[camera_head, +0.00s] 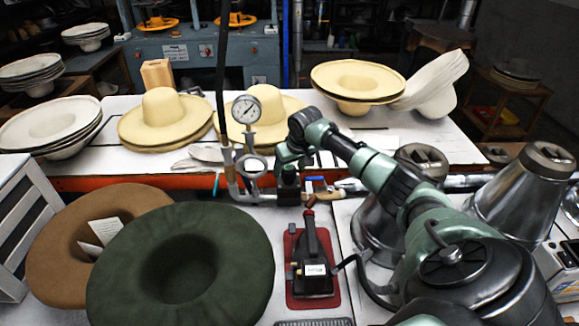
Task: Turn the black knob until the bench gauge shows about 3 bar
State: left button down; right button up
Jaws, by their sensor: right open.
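The bench gauge (246,109) has a round white face and stands on a pipe at the back edge of the near bench. Its numbers are too small to read. A second, smaller round fitting (251,166) sits below it on the pipework. My right arm reaches in from the right, and my right gripper (289,176) points down just right of the pipework, open. Dark parts below it are hard to separate, so I cannot clearly make out the black knob or whether the gripper touches it. My left gripper is not in view.
A dark green hat (180,265) and a brown hat (60,245) lie at the front left. A black iron (313,260) rests on a red mat (331,288). Metal cones (525,190) stand at the right. Straw hats (163,115) cover the white table behind.

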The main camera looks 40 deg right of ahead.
jog(key=shift+r, duration=0.1)
jog(key=c, duration=1.4)
jog(key=shift+o, duration=0.2)
jog(key=shift+n, duration=0.3)
jog(key=shift+d+n+y, duration=0.1)
jog(key=shift+n+y, duration=0.4)
jog(key=shift+n, duration=0.4)
jog(key=shift+n+y, duration=0.3)
jog(key=shift+n, duration=0.4)
jog(key=n+y+b, duration=0.1)
jog(key=n+b, duration=0.1)
jog(key=n, duration=0.1)
jog(key=shift+d, duration=0.1)
jog(key=shift+n+y+b, duration=0.4)
jog(key=shift+n+b, duration=0.2)
jog(key=shift+n, duration=0.4)
